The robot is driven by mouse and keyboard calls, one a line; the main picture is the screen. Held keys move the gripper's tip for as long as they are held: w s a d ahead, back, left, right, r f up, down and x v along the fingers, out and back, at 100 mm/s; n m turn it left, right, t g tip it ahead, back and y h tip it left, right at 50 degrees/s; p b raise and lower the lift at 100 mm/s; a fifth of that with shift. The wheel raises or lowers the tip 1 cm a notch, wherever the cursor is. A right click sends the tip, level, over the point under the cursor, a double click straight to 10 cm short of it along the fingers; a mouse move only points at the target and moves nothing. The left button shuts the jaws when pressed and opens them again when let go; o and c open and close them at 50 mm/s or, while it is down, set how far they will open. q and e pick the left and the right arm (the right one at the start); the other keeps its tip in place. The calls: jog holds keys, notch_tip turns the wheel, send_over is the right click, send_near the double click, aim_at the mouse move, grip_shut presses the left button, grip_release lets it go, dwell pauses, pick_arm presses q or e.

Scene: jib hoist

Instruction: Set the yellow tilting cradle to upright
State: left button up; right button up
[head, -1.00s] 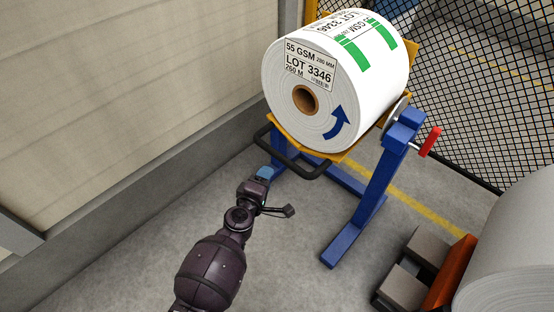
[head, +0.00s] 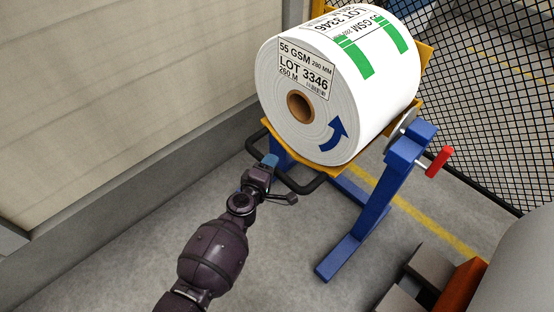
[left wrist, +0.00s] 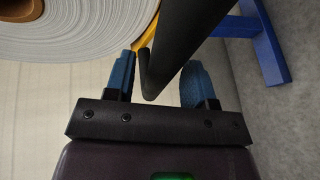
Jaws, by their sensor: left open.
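The yellow cradle (head: 427,62) bears a large white paper roll (head: 335,85), which lies on its side with its end face and brown core towards me. A black bar handle (head: 303,187) sticks out from the cradle's near edge. My left gripper (head: 268,163) is at this handle, open. In the left wrist view the black bar (left wrist: 178,50) runs between the two blue fingers of the gripper (left wrist: 160,78), with a gap to each finger. The roll (left wrist: 75,25) shows at the upper left there. My right gripper is out of view.
A blue stand (head: 375,205) carries the cradle, with a red crank handle (head: 439,161) on its right side. A pale wall (head: 110,90) is on the left, black mesh (head: 505,100) at the back right. Another roll (head: 525,265) is at the lower right.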

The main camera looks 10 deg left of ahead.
pick_arm(q)
jog(key=shift+w, duration=0.35)
grip_shut()
